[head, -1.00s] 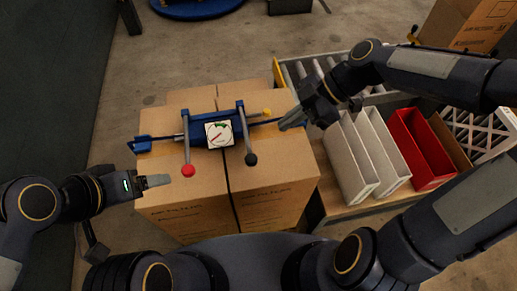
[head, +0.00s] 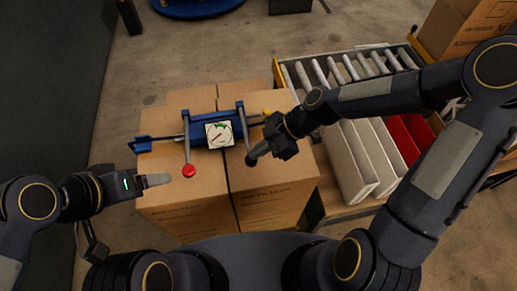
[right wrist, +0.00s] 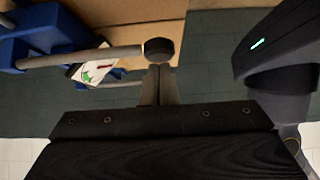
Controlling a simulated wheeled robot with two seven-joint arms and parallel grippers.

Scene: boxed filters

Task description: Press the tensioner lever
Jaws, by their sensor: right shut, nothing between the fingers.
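A blue strapping tool (head: 203,130) lies on top of a cardboard box. It has a dial gauge (head: 219,135) and two grey levers. One lever ends in a red knob (head: 189,171), the other in a black knob (head: 251,160). My right gripper (head: 260,152) is shut and empty, with its fingertips at the black knob. In the right wrist view, the black knob (right wrist: 158,48) lies just beyond the shut fingertips (right wrist: 160,69); whether they touch is unclear. My left gripper (head: 157,180) is left of the red knob, apart from it; its finger gap cannot be made out.
The cardboard box (head: 265,205) carries the tool, with a dark strap running down its front. To the right are white bins (head: 350,165), red bins (head: 403,140) and a roller conveyor (head: 345,65). Another carton (head: 463,28) stands at the top right.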

